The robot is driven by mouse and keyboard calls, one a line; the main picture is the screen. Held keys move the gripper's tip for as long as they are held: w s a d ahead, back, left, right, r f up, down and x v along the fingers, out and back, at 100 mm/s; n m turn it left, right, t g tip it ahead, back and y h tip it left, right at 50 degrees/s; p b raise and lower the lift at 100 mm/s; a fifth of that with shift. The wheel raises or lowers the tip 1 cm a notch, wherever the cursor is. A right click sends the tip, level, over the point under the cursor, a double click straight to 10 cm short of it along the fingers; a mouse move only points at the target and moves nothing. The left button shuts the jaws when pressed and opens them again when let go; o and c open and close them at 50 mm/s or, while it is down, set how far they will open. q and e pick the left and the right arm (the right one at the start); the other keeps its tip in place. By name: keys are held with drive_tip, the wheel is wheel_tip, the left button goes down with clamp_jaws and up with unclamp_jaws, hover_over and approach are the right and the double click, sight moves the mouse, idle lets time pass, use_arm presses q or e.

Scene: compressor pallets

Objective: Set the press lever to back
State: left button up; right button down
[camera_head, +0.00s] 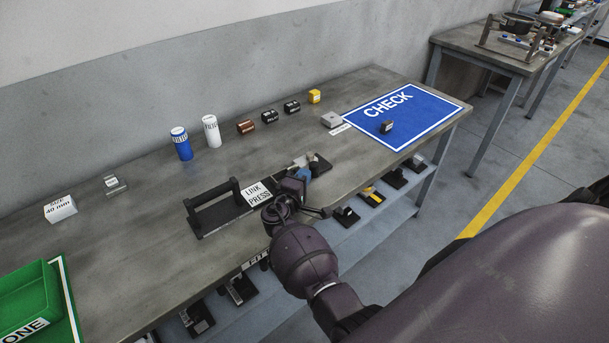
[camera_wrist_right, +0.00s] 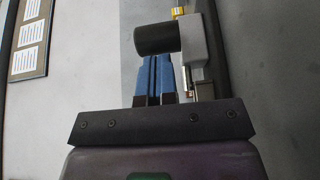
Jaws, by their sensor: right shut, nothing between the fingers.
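The link press, a small grey and dark device (camera_head: 322,163), stands near the front edge of the bench, beside a white LINK PRESS sign (camera_head: 258,193). In the right wrist view a black cylinder (camera_wrist_right: 156,39) joined to a grey block (camera_wrist_right: 193,42) lies just past my fingertips; it looks like the lever's grip, but which way the lever is set I cannot tell. My right gripper (camera_head: 304,171) is at the press, its blue fingers (camera_wrist_right: 153,60) shut and empty, close to the black cylinder; contact is unclear. My arm hides part of the press. My left gripper is out of view.
A black frame with a raised bar (camera_head: 213,208) stands left of the sign. Behind are a blue can (camera_head: 181,144), a white can (camera_head: 211,131) and several small blocks. A blue CHECK mat (camera_head: 430,108) lies right, a green tray (camera_head: 28,296) left. A shelf runs below the front edge.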

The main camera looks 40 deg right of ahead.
idle(0.3)
drive_tip(key=shift+s+d+n+t, duration=0.2)
drive_tip(key=shift+n+t, duration=0.1)
drive_tip(key=shift+t, duration=0.1)
drive_tip(key=shift+y, duration=0.3)
